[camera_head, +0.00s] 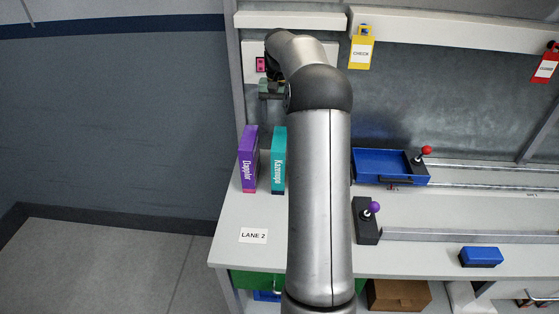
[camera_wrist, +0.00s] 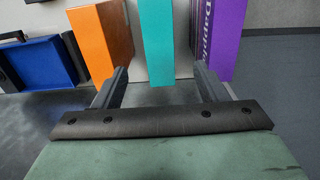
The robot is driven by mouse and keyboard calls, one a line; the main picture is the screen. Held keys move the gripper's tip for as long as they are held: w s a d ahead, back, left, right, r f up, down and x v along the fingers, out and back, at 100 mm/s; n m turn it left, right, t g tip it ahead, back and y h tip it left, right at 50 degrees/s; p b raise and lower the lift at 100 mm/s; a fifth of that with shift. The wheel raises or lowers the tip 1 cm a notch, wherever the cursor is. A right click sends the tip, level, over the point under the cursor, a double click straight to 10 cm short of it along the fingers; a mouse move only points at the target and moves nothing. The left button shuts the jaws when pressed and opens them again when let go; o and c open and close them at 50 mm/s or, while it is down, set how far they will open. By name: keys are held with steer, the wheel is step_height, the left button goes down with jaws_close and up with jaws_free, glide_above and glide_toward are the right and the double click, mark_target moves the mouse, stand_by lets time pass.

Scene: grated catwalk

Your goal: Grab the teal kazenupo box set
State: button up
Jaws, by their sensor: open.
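The teal box set (camera_head: 279,160), with white lettering, stands upright on the white bench in the head view, partly hidden by my arm on its right. In the wrist view the teal box (camera_wrist: 157,40) is straight ahead, its narrow face lying between my fingertips. My gripper (camera_wrist: 160,70) is open and empty, with a dark finger on each side of the teal box's line. In the head view my gripper (camera_head: 271,88) is above and behind the boxes. I cannot tell whether the fingers reach alongside the box.
A purple box (camera_head: 249,160) stands just left of the teal one in the head view. An orange box (camera_wrist: 100,40) stands on the teal box's other side in the wrist view. A blue tray (camera_head: 373,162) and a purple-knobbed lever (camera_head: 367,220) are to the right.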

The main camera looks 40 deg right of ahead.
mark_target(279, 139)
step_height(279, 139, down, 8)
steer(key=shift+f+p, duration=0.2)
steer(key=shift+p, duration=0.3)
steer(key=shift+f+p, duration=0.9)
steer(key=shift+f, duration=1.7)
steer(key=shift+d, duration=0.1)
jaws_close()
